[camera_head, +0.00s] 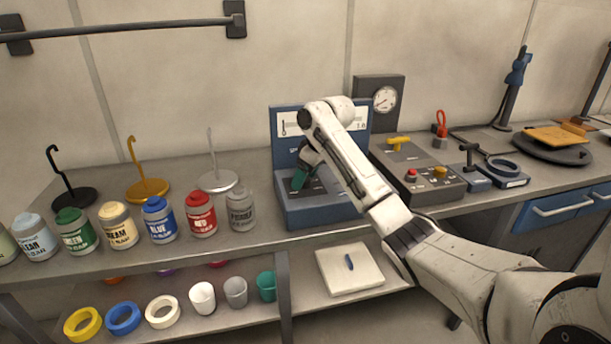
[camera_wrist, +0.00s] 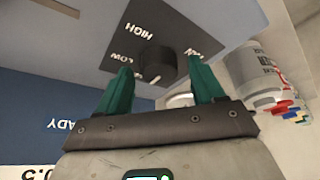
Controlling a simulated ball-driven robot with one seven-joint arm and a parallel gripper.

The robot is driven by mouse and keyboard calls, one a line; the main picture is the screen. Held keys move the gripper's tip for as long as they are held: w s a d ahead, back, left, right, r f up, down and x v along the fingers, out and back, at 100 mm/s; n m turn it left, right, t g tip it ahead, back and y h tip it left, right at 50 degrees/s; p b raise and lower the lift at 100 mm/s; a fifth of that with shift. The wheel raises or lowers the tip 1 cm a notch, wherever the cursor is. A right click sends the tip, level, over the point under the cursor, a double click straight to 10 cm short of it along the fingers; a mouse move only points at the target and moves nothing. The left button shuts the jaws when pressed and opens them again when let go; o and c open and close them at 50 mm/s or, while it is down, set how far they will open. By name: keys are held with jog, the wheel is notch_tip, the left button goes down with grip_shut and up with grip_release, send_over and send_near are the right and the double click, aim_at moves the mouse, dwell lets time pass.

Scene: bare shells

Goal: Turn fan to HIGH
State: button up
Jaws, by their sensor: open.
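The black fan knob (camera_wrist: 157,65) sits on a dark panel (camera_wrist: 172,28) in the wrist view. HIGH and LOW are printed beside it on the left, with another label partly hidden on the right. Which label the knob points to cannot be told. My gripper (camera_wrist: 158,66) is open, its two teal fingers on either side of the knob with visible gaps. In the head view, my gripper (camera_head: 299,180) is over the blue control unit (camera_head: 310,217) with its upright display, and the arm hides part of the unit.
Several bottles, among them a grey one (camera_head: 241,212) and a red one (camera_head: 201,215), stand left of the unit. A grey box with buttons (camera_head: 425,184) is to its right. A round gauge (camera_head: 385,99) stands behind. Hook stands (camera_head: 217,181) are at the back left.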

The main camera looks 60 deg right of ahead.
jog(key=c, duration=1)
jog(key=shift+c, duration=0.2)
